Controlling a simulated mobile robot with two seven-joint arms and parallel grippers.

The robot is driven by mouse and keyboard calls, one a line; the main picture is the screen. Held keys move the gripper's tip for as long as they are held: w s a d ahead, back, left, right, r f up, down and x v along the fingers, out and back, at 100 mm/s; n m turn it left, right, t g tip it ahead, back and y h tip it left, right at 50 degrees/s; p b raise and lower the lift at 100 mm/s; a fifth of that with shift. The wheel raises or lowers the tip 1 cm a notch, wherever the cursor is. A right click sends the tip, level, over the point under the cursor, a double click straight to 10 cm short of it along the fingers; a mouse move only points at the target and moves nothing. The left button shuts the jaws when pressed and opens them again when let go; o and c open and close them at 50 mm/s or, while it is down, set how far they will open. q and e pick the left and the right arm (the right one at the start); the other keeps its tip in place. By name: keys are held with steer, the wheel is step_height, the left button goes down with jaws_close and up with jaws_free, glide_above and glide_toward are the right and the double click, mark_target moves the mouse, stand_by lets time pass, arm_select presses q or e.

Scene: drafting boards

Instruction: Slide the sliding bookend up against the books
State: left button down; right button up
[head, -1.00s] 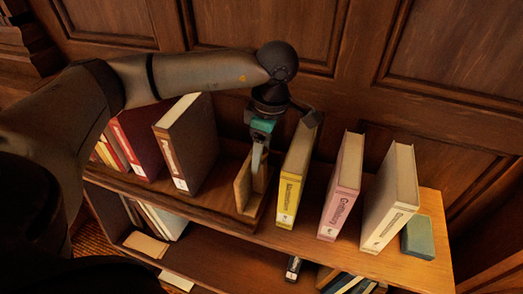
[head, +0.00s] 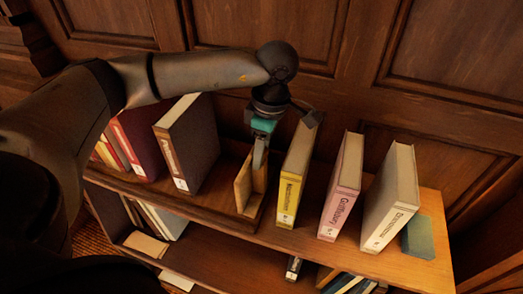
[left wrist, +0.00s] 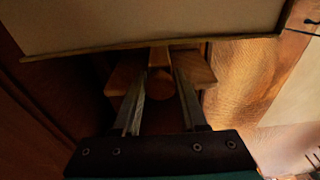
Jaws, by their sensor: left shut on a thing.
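The sliding bookend (head: 243,187) is a light wooden upright in the long wooden trough (head: 215,213) on top of the bookcase. My left gripper (head: 260,160) reaches down to it from above. In the left wrist view, the fingers (left wrist: 161,82) are shut on a round wooden knob (left wrist: 160,86) of the bookend. The books in the trough stand to the left: a thick brown one (head: 190,145) is nearest, with a dark red one (head: 138,145) beyond it. A gap of bare trough lies between the brown book and the bookend. My right gripper is out of view.
A yellow book (head: 295,175) stands just right of the bookend, outside the trough. Pink (head: 343,185) and cream (head: 392,197) books and a green block (head: 418,238) are farther right. A panelled wall (head: 330,100) rises behind. Lower shelves hold more books.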

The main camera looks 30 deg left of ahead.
arm_select(q)
steer(key=s+a+b, duration=0.1)
steer(key=a, duration=0.5)
steer(key=shift+s, duration=0.25)
stand_by(0.3)
steer(key=shift+s+a+b, duration=0.2)
steer(key=shift+a+b, duration=0.1)
steer(key=shift+a, duration=0.65)
steer(key=shift+s+a+b, duration=0.25)
steer(key=shift+a, duration=0.7)
steer(key=shift+s+a+b, duration=0.2)
steer(key=shift+a+b, duration=0.1)
steer(key=shift+a, duration=0.65)
steer(key=shift+s+a+b, duration=0.15)
steer(key=shift+s+a, duration=0.1)
steer(key=shift+a, duration=0.75)
steer(key=shift+s+a+b, duration=0.2)
steer(key=shift+s+a, duration=0.05)
steer(key=shift+a, duration=0.7)
steer(key=shift+s+a+b, duration=0.15)
steer(key=shift+s+a, duration=0.1)
steer(key=shift+a, duration=0.9)
